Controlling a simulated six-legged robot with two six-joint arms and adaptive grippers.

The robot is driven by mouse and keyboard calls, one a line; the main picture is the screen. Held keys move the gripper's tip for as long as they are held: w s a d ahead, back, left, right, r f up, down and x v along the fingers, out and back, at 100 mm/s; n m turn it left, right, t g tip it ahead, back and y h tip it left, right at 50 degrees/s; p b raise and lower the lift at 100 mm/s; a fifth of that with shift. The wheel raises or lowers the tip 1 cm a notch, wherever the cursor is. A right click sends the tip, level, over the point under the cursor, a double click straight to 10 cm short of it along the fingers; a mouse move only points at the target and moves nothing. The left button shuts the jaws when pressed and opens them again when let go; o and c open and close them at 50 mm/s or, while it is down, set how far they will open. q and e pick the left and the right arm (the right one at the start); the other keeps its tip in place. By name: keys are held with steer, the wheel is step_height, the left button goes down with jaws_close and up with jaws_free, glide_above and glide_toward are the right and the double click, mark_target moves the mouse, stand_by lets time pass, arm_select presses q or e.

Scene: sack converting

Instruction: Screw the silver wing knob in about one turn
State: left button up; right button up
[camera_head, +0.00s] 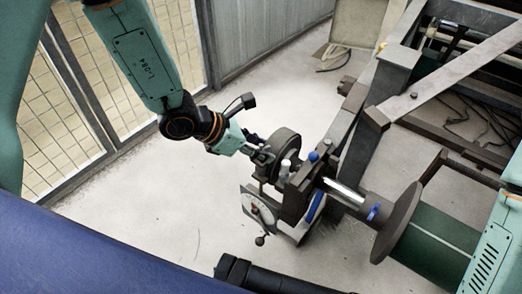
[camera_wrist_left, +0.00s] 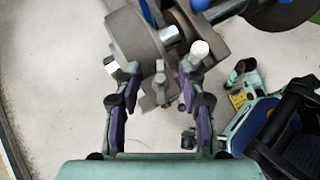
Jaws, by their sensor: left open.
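The silver wing knob (camera_wrist_left: 160,82) shows in the left wrist view as a small grey upright piece below a dark round housing. My left gripper (camera_wrist_left: 155,88) is open, with one purple-padded finger on each side of the knob. I see a gap between each finger and the knob, so the pads look apart from it. In the head view my left gripper (camera_head: 262,153) reaches in from the upper left to the near side of the dark round housing (camera_head: 285,143). The knob is too small and too hidden by the fingers to make out there.
A white-capped post (camera_wrist_left: 199,50) stands close by the right finger. In the head view a blue knob (camera_head: 313,156), a silver shaft (camera_head: 343,191) and a plate with a ball-ended handle (camera_head: 259,210) crowd the machine end. The pale floor (camera_head: 150,190) to the left is clear.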

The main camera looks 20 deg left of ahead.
arm_select(q)
steer(key=shift+w+d+f, duration=0.1)
steer(key=shift+d+f, duration=0.05)
steer(key=shift+f, duration=0.05)
steer(key=shift+c, duration=0.3)
jaws_close()
